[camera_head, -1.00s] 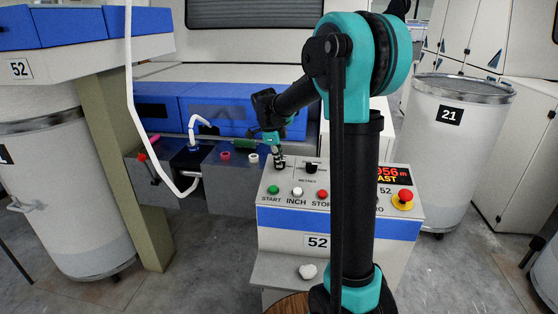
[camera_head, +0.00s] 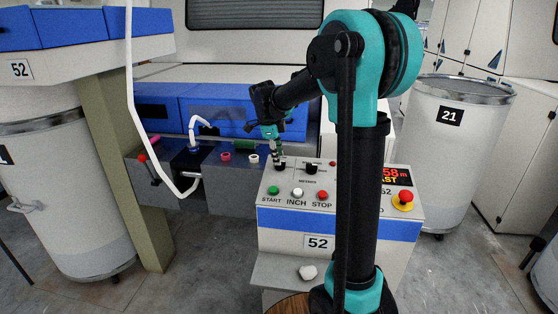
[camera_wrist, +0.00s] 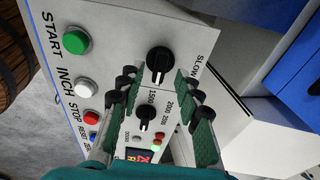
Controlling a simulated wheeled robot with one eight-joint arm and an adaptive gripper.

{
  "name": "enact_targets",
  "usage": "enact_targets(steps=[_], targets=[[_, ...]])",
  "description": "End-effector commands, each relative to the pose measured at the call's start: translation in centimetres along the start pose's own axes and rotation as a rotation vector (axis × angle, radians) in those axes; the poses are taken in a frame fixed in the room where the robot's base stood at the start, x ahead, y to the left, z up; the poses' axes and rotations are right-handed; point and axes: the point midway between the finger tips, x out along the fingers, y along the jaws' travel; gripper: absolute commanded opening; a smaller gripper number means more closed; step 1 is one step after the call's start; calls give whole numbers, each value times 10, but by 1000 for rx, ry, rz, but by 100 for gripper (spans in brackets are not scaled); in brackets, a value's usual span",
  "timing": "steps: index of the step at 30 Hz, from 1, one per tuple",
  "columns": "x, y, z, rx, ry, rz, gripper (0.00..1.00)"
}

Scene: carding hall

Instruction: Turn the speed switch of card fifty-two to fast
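The control panel of card 52 (camera_head: 340,222) stands in the middle of the head view. Its speed switch, a black rotary knob (camera_wrist: 159,62), sits at the panel's upper left, beside the word SLOW in the wrist view. My gripper (camera_wrist: 155,74) is open over this knob, with one finger to each side and gaps between. In the head view my gripper (camera_head: 276,150) hangs just above the knob. I cannot read the knob's pointer clearly. The red display (camera_head: 394,175) shows "58 m" and "AST"; my arm hides its left part.
A second black knob (camera_wrist: 145,111) marked 1500 to 2500 is close by. Green START (camera_wrist: 76,40), white INCH (camera_wrist: 83,89) and red STOP (camera_wrist: 90,117) buttons line the panel. A red emergency button (camera_head: 405,197) is at right. Can 21 (camera_head: 455,150) stands beyond.

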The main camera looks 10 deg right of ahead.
Motion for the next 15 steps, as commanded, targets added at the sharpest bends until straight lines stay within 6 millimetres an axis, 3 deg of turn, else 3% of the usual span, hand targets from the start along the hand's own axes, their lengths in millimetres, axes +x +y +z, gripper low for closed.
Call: enact_targets(steps=[9, 15], targets=[[-64, 0, 0, -1, 0, 0, 34], [-86, 0, 0, 0, 0, 0, 34]])
